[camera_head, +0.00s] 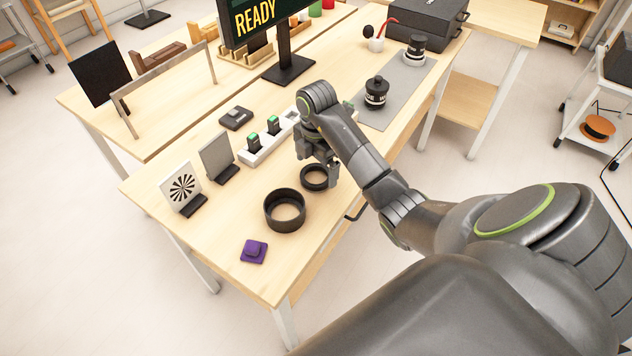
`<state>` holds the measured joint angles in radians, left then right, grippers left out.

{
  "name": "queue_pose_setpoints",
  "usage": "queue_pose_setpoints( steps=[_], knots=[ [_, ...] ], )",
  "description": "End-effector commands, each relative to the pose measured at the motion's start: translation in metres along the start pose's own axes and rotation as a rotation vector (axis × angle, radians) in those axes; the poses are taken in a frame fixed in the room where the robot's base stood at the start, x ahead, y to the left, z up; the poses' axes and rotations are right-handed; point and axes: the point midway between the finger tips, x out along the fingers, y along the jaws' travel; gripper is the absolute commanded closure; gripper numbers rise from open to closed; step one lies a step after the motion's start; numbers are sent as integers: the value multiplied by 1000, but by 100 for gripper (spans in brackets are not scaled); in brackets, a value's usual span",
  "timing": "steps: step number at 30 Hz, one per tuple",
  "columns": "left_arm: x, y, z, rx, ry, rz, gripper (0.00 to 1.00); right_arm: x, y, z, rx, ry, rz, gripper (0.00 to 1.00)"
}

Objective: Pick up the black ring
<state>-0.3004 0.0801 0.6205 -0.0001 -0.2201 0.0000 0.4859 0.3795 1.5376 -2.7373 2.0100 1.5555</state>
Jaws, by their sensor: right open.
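Two black rings lie on the light wooden table (160,180). The larger, taller black ring (285,222) is nearer the front edge, and the table shows through its middle. The smaller black ring (314,186) lies just behind and to the right of it. My right gripper (325,172) points down at the smaller ring, with its fingers open at the ring's right and back side. The fingers partly hide that ring, and I cannot tell whether they touch it. My left gripper is not in view.
A purple block (254,251) lies in front of the rings. A white charger strip (266,146) with green-lit batteries stands behind them. A patterned target plate (182,187) and grey plate (217,157) stand left. Black lenses (376,92) stand on a grey mat farther back.

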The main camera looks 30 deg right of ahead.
Motion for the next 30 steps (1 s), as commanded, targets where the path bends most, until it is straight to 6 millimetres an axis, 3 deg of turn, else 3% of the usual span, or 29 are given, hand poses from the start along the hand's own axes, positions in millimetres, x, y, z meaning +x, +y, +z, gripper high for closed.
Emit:
queue_pose_setpoints(
  steps=[1, 4, 12, 23, 30],
  knots=[
    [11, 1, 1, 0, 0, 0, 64, 10, 0, 0, 0, 0, 0, 2],
    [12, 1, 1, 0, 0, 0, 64, 23, 0, 0, 0, 2, -2, 2],
    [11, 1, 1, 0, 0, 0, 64, 25, 0, 0, -1, 0, 0, 2],
    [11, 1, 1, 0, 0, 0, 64, 25, 0, 0, 0, 0, 0, 49],
    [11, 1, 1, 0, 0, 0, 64, 25, 0, 0, 0, 0, -1, 50]
  ],
)
